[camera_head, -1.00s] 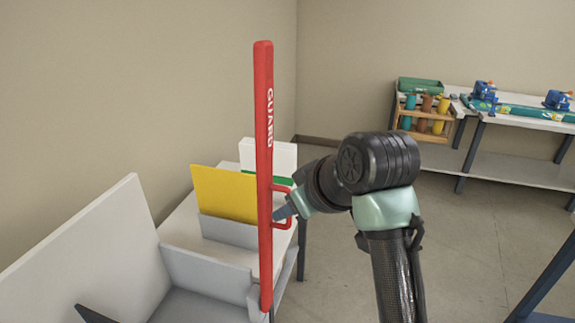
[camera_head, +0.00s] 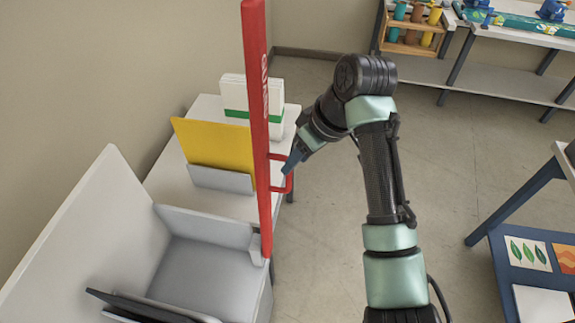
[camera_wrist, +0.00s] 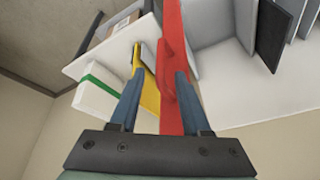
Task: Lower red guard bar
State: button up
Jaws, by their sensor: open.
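The red guard bar (camera_head: 256,110) stands upright at the front corner of the grey laminator (camera_head: 200,272). A red loop handle (camera_head: 289,180) sticks out from its right side. My gripper (camera_head: 288,170) is at that handle, coming from the right. In the wrist view my gripper (camera_wrist: 154,85) is open, with its blue fingers to either side of the red bar (camera_wrist: 172,75) and its handle. I cannot tell whether the fingers touch the handle.
A white table (camera_head: 160,186) behind the laminator holds a yellow panel (camera_head: 215,145) and a white block with a green stripe (camera_head: 236,95). A blue-legged rack with prints (camera_head: 540,254) stands at right. A workbench (camera_head: 500,85) stands at the back. Floor between is clear.

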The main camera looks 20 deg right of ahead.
jog(key=p, duration=0.1)
send_over(290, 188)
jog(key=f, duration=0.4)
jog(key=shift+w+d+f, duration=0.1)
jog(key=shift+w+f, duration=0.45)
jog(key=shift+f, duration=0.15)
jog(key=shift+s+r, duration=0.1)
jog(key=shift+c, duration=0.4)
grip_shut()
